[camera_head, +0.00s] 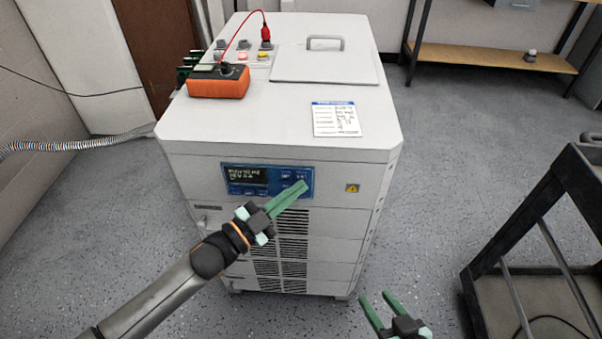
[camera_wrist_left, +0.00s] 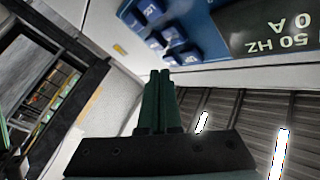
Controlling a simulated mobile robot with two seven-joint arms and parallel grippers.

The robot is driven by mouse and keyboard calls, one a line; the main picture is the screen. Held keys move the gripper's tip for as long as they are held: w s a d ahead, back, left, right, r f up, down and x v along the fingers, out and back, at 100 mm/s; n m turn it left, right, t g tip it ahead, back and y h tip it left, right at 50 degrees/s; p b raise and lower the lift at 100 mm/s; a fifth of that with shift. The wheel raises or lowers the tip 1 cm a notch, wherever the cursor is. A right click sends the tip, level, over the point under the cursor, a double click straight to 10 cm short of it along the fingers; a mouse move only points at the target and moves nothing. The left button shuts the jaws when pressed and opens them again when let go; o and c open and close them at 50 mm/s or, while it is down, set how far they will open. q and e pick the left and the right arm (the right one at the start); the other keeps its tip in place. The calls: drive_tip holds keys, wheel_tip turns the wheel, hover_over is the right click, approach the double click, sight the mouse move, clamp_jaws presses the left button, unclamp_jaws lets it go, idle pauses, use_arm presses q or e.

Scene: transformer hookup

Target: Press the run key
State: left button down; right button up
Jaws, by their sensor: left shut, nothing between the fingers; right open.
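A blue control panel (camera_head: 236,187) with a dark display (camera_head: 245,175) and several blue keys is on the front of a white cabinet (camera_head: 280,125). My left gripper (camera_head: 299,186) is shut and empty, its green fingertips at the right end of the panel, over the keys. In the left wrist view, the shut fingertips (camera_wrist_left: 160,73) are close to the blue keys (camera_wrist_left: 158,28), next to the dark display (camera_wrist_left: 275,32). I cannot tell whether they touch a key, nor read which key is run. My right gripper (camera_head: 378,307) is open and empty, low in front of the cabinet.
On the cabinet top are an orange meter (camera_head: 218,82) with a red lead, several terminals, a lid with a handle (camera_head: 325,62) and a paper card (camera_head: 336,119). A dark cart (camera_head: 535,215) stands at the right. A shelf bench (camera_head: 490,58) is behind. Vents lie below the panel.

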use_arm(q)
drive_tip(key=shift+s, duration=0.3)
use_arm(e)
drive_tip(key=shift+r, duration=0.2)
use_arm(q)
drive_tip(key=s+p, duration=0.2)
drive_tip(key=s, duration=0.2)
drive_tip(key=shift+s+a, duration=0.1)
drive_tip(key=shift+s, duration=0.3)
use_arm(e)
wheel_tip(320, 180, up, 2)
drive_tip(key=shift+r, duration=0.1)
drive_tip(key=shift+c, duration=0.2)
idle(1.9)
